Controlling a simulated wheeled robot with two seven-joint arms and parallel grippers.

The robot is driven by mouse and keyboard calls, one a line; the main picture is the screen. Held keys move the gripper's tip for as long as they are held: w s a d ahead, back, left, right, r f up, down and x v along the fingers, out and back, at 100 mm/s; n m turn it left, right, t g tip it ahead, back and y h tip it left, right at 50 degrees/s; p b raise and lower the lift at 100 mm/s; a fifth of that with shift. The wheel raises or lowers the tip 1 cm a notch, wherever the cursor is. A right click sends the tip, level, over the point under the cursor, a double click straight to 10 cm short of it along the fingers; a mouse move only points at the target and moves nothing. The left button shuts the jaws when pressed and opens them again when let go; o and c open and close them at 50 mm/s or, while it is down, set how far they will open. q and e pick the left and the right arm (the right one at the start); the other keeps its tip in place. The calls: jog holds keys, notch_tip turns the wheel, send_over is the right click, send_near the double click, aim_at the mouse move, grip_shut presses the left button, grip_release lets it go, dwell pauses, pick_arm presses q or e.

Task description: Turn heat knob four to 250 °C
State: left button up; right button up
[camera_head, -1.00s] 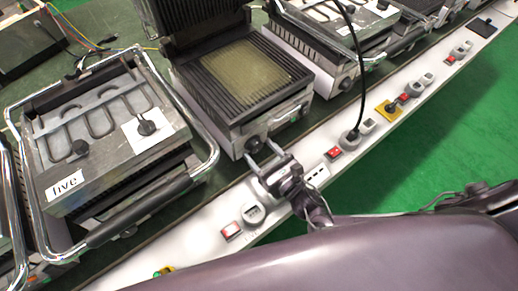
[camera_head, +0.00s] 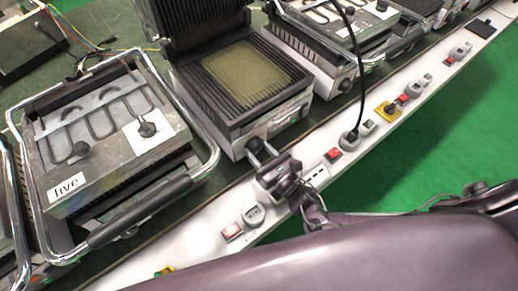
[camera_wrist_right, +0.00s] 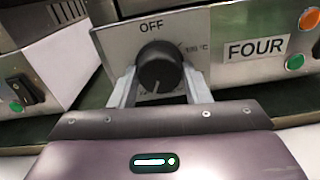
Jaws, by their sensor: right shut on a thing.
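Heat knob four is a round black knob (camera_wrist_right: 160,68) on a metal plate (camera_wrist_right: 120,45), marked "OFF" above and with a small, hard-to-read °C figure at upper right. A "FOUR" label (camera_wrist_right: 256,48) is to its right. The knob's white line points down, slightly left; the lower scale is mostly hidden. My right gripper (camera_wrist_right: 160,84) is shut on the knob, one finger on each side. In the head view this gripper (camera_head: 261,151) reaches the front of the open grill (camera_head: 215,110). My left gripper is not in view.
A green light (camera_wrist_right: 295,61) and an orange light (camera_wrist_right: 310,19) are right of the label. A white socket strip (camera_head: 285,215) runs along the table's front edge. A black cable (camera_head: 361,75) hangs to the right.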

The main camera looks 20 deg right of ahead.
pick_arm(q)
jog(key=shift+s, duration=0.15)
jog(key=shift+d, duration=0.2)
pick_arm(e)
jog(key=o, duration=1)
jog(key=shift+c, duration=0.2)
jog(key=v, duration=0.7)
jog(key=shift+s+d+r, duration=0.1)
jog(key=shift+s+d, duration=0.05)
jog(key=shift+s, duration=0.2)
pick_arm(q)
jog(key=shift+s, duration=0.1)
pick_arm(e)
jog(key=shift+s, duration=0.1)
